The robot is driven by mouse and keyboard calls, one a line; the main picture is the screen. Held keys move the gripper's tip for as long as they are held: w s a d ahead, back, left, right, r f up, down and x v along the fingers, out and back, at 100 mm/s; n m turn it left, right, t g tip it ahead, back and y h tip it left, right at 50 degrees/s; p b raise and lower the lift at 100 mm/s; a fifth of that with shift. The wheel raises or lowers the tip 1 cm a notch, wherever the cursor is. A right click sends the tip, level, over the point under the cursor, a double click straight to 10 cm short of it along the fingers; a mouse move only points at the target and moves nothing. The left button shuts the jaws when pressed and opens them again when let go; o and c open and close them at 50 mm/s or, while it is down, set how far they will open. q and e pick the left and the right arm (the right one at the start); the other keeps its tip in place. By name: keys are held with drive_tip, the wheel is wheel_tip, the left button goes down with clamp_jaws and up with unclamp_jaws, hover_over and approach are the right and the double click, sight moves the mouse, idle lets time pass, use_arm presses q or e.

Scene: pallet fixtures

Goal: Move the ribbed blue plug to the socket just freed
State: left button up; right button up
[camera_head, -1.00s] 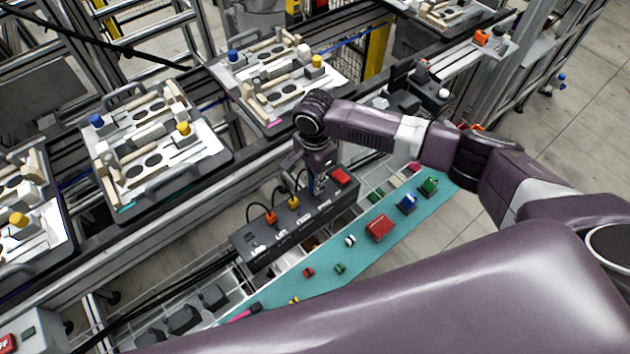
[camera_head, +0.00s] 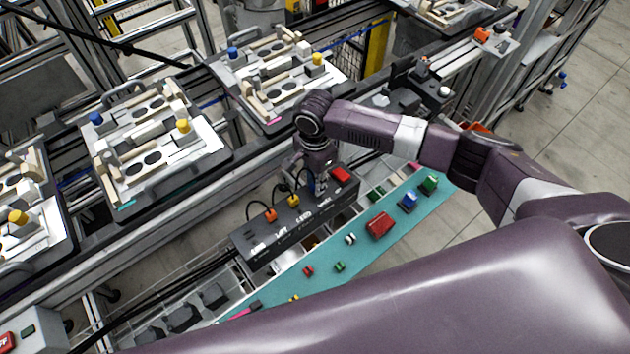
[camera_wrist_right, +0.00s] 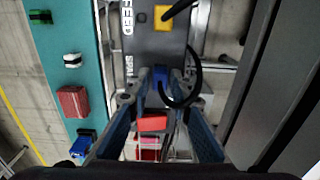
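The blue plug (camera_wrist_right: 162,76) stands at the box position beside the label SPARE, with a black cable looping from it. It also shows in the head view (camera_head: 311,183), partly hidden by my right gripper (camera_head: 316,180). In the right wrist view the fingertips of my right gripper (camera_wrist_right: 162,84) flank the plug closely; whether they touch it is not clear. The dark socket box (camera_head: 262,262) also carries a yellow plug (camera_head: 293,201) and an orange plug (camera_head: 270,215) with cables. Any ribbing is too small to see. My left gripper is out of view.
A red block (camera_head: 341,174) sits at the box's right end. A teal strip (camera_head: 318,275) in front holds several small parts, including a larger red block (camera_head: 379,226). Pallets with fixtures (camera_head: 155,150) stand on the conveyor behind. Dark blocks (camera_head: 183,317) lie at lower left.

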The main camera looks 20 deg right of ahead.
drive_tip(key=shift+o, duration=1.3)
drive_tip(key=shift+r, duration=0.15)
wheel_tip(320, 180, up, 12)
